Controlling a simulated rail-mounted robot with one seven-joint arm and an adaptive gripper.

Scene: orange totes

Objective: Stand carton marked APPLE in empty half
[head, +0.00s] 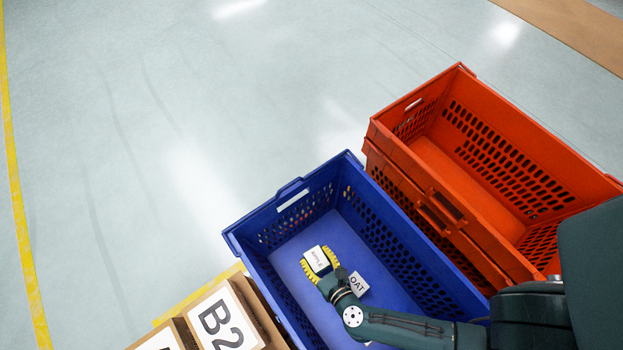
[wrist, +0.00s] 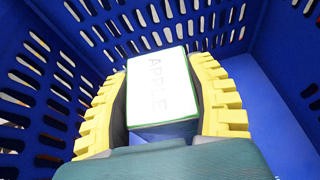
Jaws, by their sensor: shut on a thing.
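A white carton marked OAT (head: 358,284) is in the tote just right of my gripper.
Two stacked orange totes (head: 403,160) stand right of the blue tote; the top one looks empty. Cardboard boxes, one labelled B2 (head: 218,318), stand at the lower left. The blue tote's far floor (head: 342,232) is bare. Its perforated walls surround my gripper.

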